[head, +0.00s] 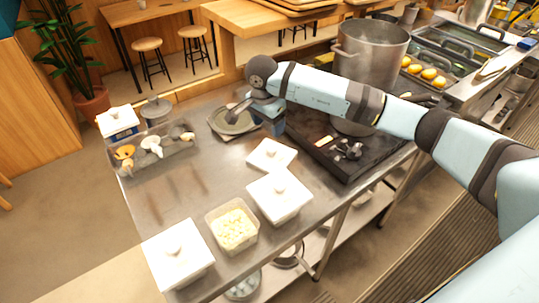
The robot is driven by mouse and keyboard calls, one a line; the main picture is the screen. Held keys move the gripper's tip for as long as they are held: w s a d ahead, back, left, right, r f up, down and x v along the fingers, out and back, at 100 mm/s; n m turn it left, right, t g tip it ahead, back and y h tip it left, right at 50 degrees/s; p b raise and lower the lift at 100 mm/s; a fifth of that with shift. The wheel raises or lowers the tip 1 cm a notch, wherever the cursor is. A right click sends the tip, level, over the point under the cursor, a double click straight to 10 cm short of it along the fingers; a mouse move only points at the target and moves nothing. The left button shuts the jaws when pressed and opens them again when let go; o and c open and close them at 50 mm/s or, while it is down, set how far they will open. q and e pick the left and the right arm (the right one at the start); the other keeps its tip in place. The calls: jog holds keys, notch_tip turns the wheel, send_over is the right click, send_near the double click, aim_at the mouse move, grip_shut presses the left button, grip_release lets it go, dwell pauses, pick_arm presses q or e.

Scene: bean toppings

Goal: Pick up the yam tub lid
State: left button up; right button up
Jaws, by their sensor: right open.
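An open white tub (210,218) full of pale yellow cubes stands near the front of the steel table. Two square white tubs with knobbed lids stand beside it, one at front left (178,257) and one at right (280,197). A loose white knobbed lid (272,155) lies behind the right tub. No label shows which lid is the yam tub's. My right gripper (240,108) is over the dark round dish at the back, apart from the white lids, and appears empty. Its fingers show only small. My left gripper is out of view.
The dark dish (217,122) sits at the back of the table. A rack of small toppings and ladles (180,147) and a white-lidded box (118,122) are at left. A black stove (345,160) and a large steel pot (368,55) are at right. The table's left middle is clear.

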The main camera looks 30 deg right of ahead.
aim_at(272, 148)
jog(key=f, duration=0.3)
jog(key=d+f, duration=0.1)
jog(key=f, duration=0.3)
jog(key=f+p, duration=0.1)
jog(key=f, duration=0.3)
jog(key=shift+w+d+f, duration=0.15)
jog(key=shift+w+d, duration=0.1)
jog(key=c, duration=1)
